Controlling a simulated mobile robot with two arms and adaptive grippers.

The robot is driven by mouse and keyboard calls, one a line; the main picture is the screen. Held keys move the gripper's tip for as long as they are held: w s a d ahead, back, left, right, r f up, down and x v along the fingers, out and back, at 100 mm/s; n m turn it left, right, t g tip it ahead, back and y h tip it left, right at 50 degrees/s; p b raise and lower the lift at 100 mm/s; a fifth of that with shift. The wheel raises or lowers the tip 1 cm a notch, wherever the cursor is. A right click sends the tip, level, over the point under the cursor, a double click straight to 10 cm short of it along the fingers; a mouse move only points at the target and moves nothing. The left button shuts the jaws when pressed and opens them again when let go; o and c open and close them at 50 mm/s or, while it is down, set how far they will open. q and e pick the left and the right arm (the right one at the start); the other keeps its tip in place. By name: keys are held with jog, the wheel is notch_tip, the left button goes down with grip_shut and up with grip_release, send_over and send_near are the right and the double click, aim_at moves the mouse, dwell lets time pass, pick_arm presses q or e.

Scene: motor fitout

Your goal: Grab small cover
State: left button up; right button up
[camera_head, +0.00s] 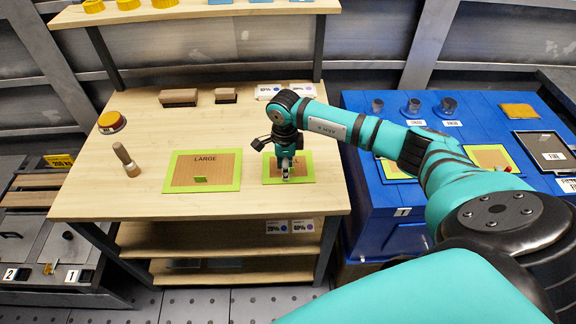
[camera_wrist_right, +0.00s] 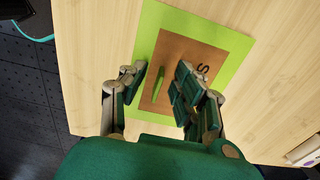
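The small cover is a brown panel with a bright green border (camera_head: 307,170), lying flat on the right part of the wooden table. My right gripper (camera_head: 285,177) hangs over it and hides most of its label. In the right wrist view the small cover (camera_wrist_right: 152,22) shows a letter S and an upright green tab (camera_wrist_right: 158,88). My right gripper (camera_wrist_right: 157,84) is open there, one finger on each side of the tab, with gaps visible. I cannot tell how far above the panel the fingertips are. My left gripper is not in view.
A larger green-bordered panel marked LARGE (camera_head: 205,170) lies to the left on the table (camera_head: 150,205). A brown-handled tool (camera_head: 126,160), an orange button (camera_head: 111,121) and two brown blocks (camera_head: 179,97) are also there. A blue workbench (camera_head: 365,210) stands to the right.

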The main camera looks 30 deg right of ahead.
grip_shut()
